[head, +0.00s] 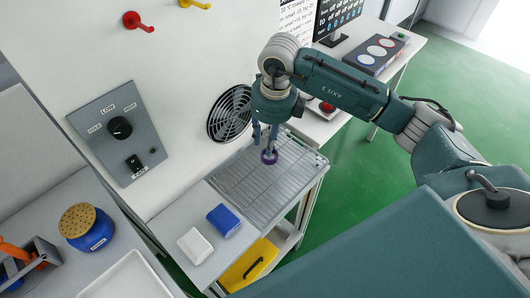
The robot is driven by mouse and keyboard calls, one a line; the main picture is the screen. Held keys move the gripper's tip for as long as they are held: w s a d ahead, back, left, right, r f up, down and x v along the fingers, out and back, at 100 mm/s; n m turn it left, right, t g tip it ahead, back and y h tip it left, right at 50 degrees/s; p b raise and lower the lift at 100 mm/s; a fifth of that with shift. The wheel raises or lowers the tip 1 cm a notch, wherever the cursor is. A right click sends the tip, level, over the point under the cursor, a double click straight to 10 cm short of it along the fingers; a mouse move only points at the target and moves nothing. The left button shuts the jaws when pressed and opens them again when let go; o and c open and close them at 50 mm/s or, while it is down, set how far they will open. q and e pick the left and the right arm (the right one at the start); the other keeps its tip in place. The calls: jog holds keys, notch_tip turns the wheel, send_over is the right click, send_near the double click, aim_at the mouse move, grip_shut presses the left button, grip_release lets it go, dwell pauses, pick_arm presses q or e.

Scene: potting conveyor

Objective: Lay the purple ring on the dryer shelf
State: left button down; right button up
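The purple ring (269,158) is small and sits at the fingertips of my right gripper (267,146), which points down. The fingers appear closed on it. The dryer shelf (240,188) is a wire rack below the wall fan, and its bars look bare. The ring appears over the shelf's back right part; I cannot tell whether it touches the bars. My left gripper is not in view.
A round fan grille (229,114) is in the wall behind the shelf. A blue block (223,220) and a white block (195,245) lie at the shelf's left. A yellow bin (248,266) is below. A control panel (116,134) hangs on the wall.

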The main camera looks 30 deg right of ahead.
jog(key=r, duration=0.3)
jog(key=shift+s+r, duration=0.25)
jog(key=shift+r, duration=0.15)
